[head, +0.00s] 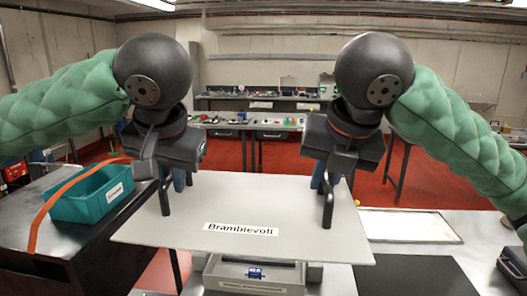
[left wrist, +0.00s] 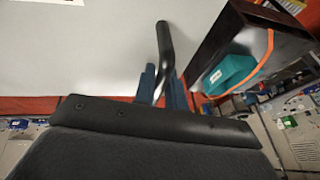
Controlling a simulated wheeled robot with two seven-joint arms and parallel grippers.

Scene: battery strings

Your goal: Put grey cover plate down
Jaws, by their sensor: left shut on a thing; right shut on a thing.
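The grey cover plate (head: 262,198) is a flat light grey sheet labelled "Bramblevolt" with a black upright handle near each side. It is held up in the air above a grey case (head: 225,274) in the head view. My left gripper (head: 170,182) is shut on the plate's left handle, and my right gripper (head: 325,182) is shut on its right handle. In the left wrist view the blue fingers of my left gripper (left wrist: 163,85) close around the black handle, with the plate (left wrist: 75,45) behind. The plate hides part of the case and the table.
A teal bin (head: 92,194) stands on a dark table at the left, with an orange strip beside it. At the right, a white-surfaced tray (head: 410,226) and a dark mat (head: 415,276) lie on the table. Cluttered workbenches stand at the back.

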